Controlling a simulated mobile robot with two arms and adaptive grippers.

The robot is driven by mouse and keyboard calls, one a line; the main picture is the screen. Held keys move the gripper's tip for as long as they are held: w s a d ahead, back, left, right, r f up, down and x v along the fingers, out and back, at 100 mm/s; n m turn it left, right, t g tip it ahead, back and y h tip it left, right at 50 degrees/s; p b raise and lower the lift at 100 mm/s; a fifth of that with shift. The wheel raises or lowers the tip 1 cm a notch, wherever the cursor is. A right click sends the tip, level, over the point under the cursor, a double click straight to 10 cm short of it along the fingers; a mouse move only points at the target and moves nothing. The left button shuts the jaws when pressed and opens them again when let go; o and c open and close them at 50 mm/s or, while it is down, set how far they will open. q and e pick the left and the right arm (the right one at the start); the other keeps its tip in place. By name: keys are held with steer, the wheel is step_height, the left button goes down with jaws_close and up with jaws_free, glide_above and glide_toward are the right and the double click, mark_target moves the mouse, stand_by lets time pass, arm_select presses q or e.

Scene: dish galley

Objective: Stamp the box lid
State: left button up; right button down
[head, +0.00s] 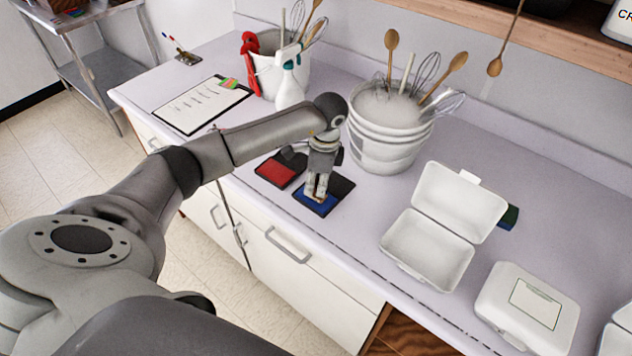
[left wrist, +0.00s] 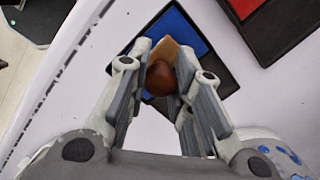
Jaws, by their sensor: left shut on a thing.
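My left gripper (head: 318,188) points down over the blue ink pad (head: 312,206). In the left wrist view its fingers (left wrist: 160,85) are shut on a stamp (left wrist: 159,77) with a round brown handle and a tan wooden base. The stamp's base overlaps the blue pad; I cannot tell whether it touches the ink. The red ink pad (head: 275,171) lies open to the left of the blue one. A closed white box (head: 500,299) with a rectangle outlined on its lid (head: 535,303) stands at the lower right. My right gripper is out of view.
An open white box (head: 425,252) stands between the pads and the closed box. A stack of white buckets (head: 385,150) with utensils is behind the pads. A clipboard (head: 203,103) and a spray bottle (head: 289,85) are farther left. The counter's front edge is close.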

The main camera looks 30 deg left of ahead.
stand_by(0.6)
arm_select(q)
step_height(320, 180, up, 3)
steer(key=shift+f+p, duration=0.15)
steer(key=shift+p, duration=1)
steer(key=shift+r+p, duration=1.55)
steer(key=shift+r, duration=0.6)
